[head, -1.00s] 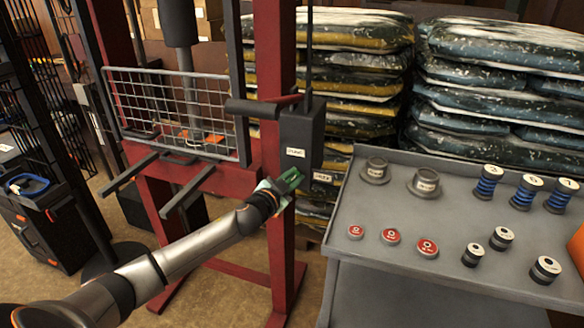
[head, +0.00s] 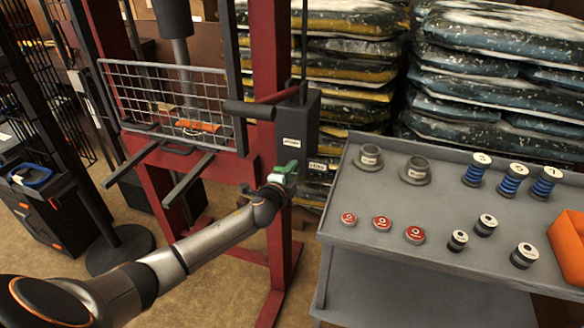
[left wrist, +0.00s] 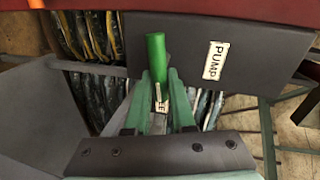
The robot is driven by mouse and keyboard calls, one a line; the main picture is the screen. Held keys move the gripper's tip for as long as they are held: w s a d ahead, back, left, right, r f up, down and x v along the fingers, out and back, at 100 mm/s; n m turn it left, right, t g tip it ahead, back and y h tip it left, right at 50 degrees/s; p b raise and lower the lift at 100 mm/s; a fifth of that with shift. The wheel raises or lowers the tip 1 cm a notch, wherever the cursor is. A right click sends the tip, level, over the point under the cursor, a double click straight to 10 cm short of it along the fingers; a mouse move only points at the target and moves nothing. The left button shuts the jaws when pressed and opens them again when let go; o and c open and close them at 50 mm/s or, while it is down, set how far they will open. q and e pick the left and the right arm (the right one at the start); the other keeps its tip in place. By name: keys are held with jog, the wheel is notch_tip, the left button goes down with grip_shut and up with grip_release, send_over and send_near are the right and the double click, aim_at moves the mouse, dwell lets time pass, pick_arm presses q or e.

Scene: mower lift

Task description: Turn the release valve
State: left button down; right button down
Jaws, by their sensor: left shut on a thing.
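The dark pump box (head: 297,122) is fixed to the red press frame, with a white label that reads PUMP in the left wrist view (left wrist: 216,60). The release valve shows as a green round bar (left wrist: 156,56) beside the box in the left wrist view. My left gripper (head: 287,170) is at the lower front of the box. In the left wrist view its green fingers (left wrist: 155,92) are shut on the valve bar's near end. A small white label, partly hidden, shows between the fingers. My right gripper is not in view.
A grey cart (head: 400,204) to the right carries several spools, red discs and collars, and an orange bin (head: 570,248). Stacked bags (head: 490,95) stand behind. A wire guard (head: 165,100) and bars are on the press, left of the box. A black pump lever (head: 248,108) projects left.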

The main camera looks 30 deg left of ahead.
pick_arm(q)
jog(key=shift+f+m, duration=0.1)
jog(key=shift+m, duration=0.3)
dwell(0.3)
jog(key=c, duration=0.8)
grip_release()
jog(key=shift+o, duration=0.2)
jog(key=v, duration=1.2)
jog(key=shift+s+d+p, duration=0.2)
jog(key=shift+d+p, duration=0.05)
jog(key=shift+p, duration=0.2)
